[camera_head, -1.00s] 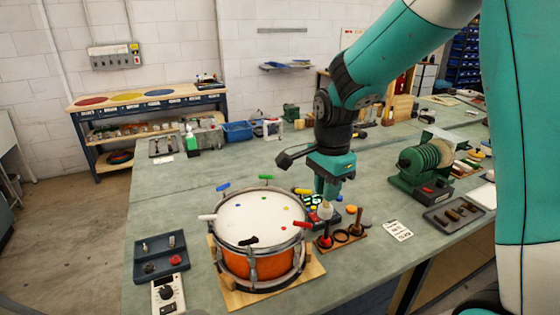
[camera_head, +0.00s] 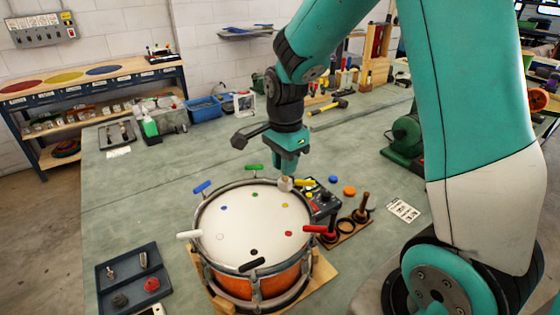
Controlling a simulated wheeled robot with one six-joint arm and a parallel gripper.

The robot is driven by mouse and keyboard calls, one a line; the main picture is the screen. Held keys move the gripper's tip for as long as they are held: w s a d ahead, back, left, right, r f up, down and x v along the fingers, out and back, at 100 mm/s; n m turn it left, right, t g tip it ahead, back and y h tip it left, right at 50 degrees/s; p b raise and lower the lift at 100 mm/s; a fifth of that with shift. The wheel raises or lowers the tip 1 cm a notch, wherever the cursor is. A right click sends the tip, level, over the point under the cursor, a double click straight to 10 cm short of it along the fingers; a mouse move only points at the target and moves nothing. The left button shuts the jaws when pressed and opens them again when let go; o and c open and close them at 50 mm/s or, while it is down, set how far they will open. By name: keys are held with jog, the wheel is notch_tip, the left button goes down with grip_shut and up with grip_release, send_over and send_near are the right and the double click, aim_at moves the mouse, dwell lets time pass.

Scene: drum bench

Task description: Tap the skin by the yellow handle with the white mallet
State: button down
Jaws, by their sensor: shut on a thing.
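The drum has an orange shell (camera_head: 262,289) and a pale skin (camera_head: 238,232) with small coloured dots. Handles stick out round its rim: yellow (camera_head: 304,182) at the back right, green (camera_head: 254,167), blue (camera_head: 202,187), white (camera_head: 189,235), black (camera_head: 251,265) and red (camera_head: 315,229). A yellow dot (camera_head: 285,205) lies on the skin near the yellow handle. My gripper (camera_head: 289,169) points down, shut on the white mallet, whose pale head (camera_head: 285,184) shows below it. The head appears at the drum's back right rim, left of the yellow handle. I cannot tell its height above the skin.
Right of the drum are a dark control box (camera_head: 325,200) and a wooden mallet rack (camera_head: 348,230) with upright handles. A dark tray (camera_head: 128,280) lies at the left. A green machine (camera_head: 405,138) stands at the right. The bench behind the drum is mostly clear.

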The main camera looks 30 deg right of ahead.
aim_at(285, 180)
jog(key=shift+d+f+b, duration=0.1)
jog(key=shift+f+b, duration=2)
jog(key=shift+f, duration=0.85)
notch_tip(285, 180, up, 6)
jog(key=p, duration=0.5)
jog(key=shift+s+f, duration=0.1)
jog(key=shift+f, duration=0.25)
